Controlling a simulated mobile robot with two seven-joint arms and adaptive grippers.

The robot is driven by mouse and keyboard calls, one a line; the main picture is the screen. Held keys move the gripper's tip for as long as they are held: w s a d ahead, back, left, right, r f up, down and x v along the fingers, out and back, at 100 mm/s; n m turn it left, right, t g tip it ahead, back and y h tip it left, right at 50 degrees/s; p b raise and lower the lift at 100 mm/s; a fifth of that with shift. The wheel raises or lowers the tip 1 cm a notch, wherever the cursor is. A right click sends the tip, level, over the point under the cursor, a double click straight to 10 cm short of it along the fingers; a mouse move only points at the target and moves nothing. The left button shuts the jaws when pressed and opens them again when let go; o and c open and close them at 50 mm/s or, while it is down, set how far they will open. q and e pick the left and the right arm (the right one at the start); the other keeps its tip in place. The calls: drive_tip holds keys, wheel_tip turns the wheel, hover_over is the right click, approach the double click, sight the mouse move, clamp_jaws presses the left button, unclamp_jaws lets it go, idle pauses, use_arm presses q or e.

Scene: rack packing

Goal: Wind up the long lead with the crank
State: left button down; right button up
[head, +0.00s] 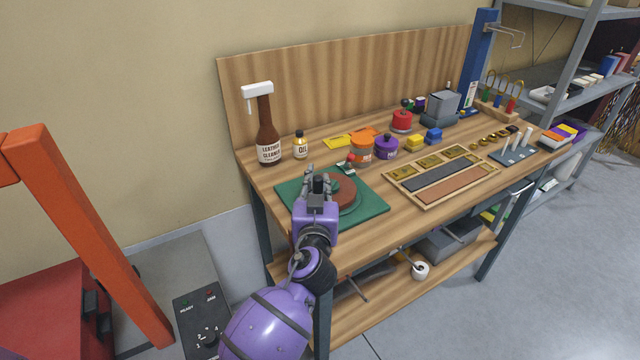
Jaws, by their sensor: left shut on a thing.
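A round winder with a red-brown reel (345,188) stands on a green mat (372,212) at the bench's left end. My left gripper (319,183) comes in from the front and is shut at the reel's left edge. The fingers hide most of what they hold; by its place it is the crank's handle. A small red knob with grey metal parts (350,158) shows just behind the reel. The lead cannot be made out apart from the reel. My right gripper is out of view.
A brown cleaner bottle (268,140) and a small oil bottle (300,146) stand behind the mat. An orange-lidded jar (361,148) and a purple pot (387,146) stand close on the right. A wooden tray (440,176) lies farther right. An orange post (85,220) rises at left.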

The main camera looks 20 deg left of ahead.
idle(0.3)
use_arm(q)
drive_tip(key=c, duration=1.6)
unclamp_jaws()
drive_tip(key=shift+s, duration=0.1)
drive_tip(key=v, duration=1.2)
